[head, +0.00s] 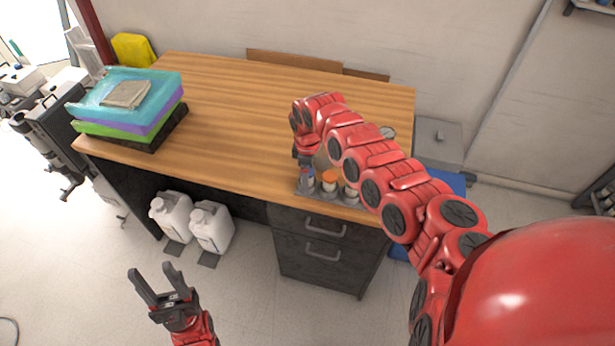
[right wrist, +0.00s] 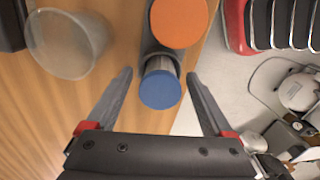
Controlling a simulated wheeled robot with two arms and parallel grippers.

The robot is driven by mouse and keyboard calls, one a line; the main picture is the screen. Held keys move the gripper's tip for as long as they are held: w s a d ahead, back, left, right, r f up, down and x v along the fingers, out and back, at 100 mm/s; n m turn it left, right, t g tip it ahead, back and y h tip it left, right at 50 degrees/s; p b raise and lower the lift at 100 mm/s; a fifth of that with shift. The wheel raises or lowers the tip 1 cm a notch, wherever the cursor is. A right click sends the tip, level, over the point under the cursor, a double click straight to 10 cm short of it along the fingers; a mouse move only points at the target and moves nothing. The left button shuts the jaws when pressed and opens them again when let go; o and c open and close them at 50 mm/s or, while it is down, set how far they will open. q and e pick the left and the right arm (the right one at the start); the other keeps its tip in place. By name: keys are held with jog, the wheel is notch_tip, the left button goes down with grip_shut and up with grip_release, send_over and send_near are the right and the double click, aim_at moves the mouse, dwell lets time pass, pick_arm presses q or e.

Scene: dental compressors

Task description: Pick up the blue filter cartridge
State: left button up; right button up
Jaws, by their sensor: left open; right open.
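The blue filter cartridge (right wrist: 160,91) has a round blue cap and a grey body. In the right wrist view it lies between the two fingers of my right gripper (right wrist: 159,74), with a visible gap on each side. My right gripper is open and holds nothing. In the head view it points down (head: 305,165) over the front edge of the desk and partly hides the cartridge. My left gripper (head: 158,285) is open and empty, above the floor in front of the desk.
An orange-capped cartridge (right wrist: 180,20) stands right beside the blue one, on a grey tray (head: 303,192). A translucent cup (right wrist: 68,45) is close by on the desk (head: 225,110). Stacked coloured trays (head: 130,105) sit at the desk's left end. The middle of the desk is clear.

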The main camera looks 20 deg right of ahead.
grip_shut()
dwell(0.3)
jog(key=shift+a+r, duration=0.1)
